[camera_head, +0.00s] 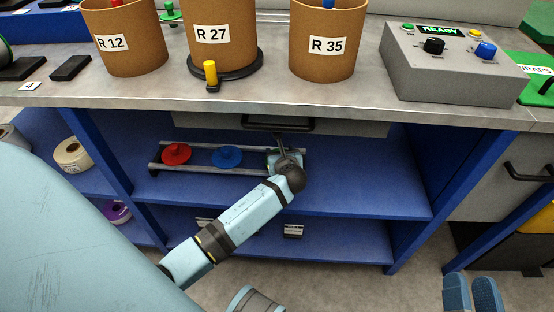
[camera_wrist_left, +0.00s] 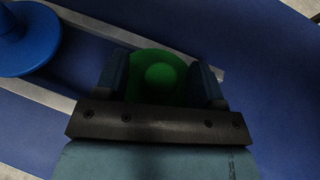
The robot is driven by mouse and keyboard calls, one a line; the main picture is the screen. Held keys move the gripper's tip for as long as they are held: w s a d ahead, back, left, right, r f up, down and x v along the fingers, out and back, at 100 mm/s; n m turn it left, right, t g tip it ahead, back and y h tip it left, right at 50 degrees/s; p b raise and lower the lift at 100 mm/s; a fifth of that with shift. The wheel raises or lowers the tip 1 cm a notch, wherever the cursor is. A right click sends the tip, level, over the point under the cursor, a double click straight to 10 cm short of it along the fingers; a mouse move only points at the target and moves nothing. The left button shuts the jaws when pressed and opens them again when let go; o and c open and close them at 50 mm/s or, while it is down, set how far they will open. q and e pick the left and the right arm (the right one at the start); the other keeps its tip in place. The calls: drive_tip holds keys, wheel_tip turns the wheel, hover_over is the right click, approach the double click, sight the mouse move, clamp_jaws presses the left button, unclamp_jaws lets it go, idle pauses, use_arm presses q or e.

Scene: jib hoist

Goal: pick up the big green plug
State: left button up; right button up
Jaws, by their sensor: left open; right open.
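The big green plug (camera_wrist_left: 160,80) shows in the left wrist view as a round green disc with a raised knob. It lies between the two fingers of my left gripper (camera_head: 284,158), which is open. I cannot tell whether the fingers touch it. In the head view my left gripper is at the right end of the rail rack (camera_head: 205,170) on the upper shelf, and it hides the green plug. My right gripper (camera_head: 472,292) is open and empty at the lower right, above the floor.
A red plug (camera_head: 176,153) and a blue plug (camera_head: 227,156) sit on the rack to the left. The blue plug is also in the left wrist view (camera_wrist_left: 22,38). The worktop (camera_head: 270,98) overhangs the shelf, with a drawer handle (camera_head: 278,123) just above my left gripper.

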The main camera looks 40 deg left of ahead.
use_arm(q)
drive_tip(key=shift+w+a, duration=0.15)
drive_tip(key=c, duration=1)
